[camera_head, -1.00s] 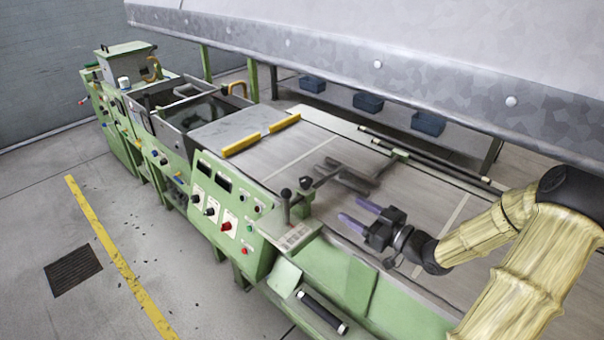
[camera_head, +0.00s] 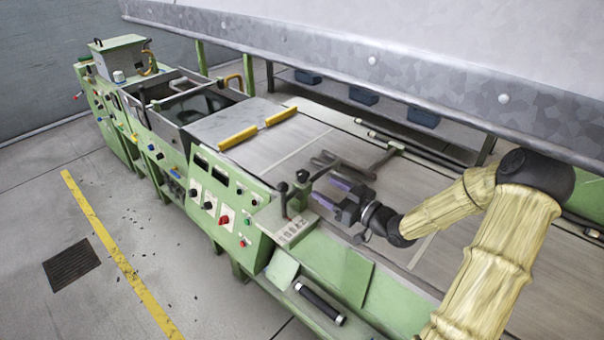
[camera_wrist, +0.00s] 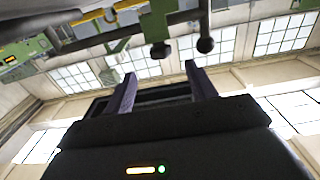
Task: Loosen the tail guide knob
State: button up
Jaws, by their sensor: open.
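The tail guide stands on the green machine's near edge, with two dark round knobs, the nearer knob (camera_head: 283,187) and the farther knob (camera_head: 302,175). Which of them is the tail guide knob I cannot tell for sure. My gripper (camera_head: 326,193) has purple fingers and is open and empty, just right of the knobs and apart from them. In the wrist view my open fingers (camera_wrist: 160,90) point up toward two dark balls, a left ball (camera_wrist: 159,50) and a right ball (camera_wrist: 205,45), which show beyond the fingertips.
The control panel (camera_head: 222,208) with buttons is left of the knobs. Yellow bars (camera_head: 238,137) edge a grey plate (camera_head: 232,119). A dark guide arm (camera_head: 375,165) lies across the bed behind my gripper. A large grey hood (camera_head: 400,65) hangs over the far side.

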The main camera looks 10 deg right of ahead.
aim_at(308, 178)
jog(key=p+x, duration=0.1)
jog(key=x, duration=0.9)
jog(key=c, duration=1)
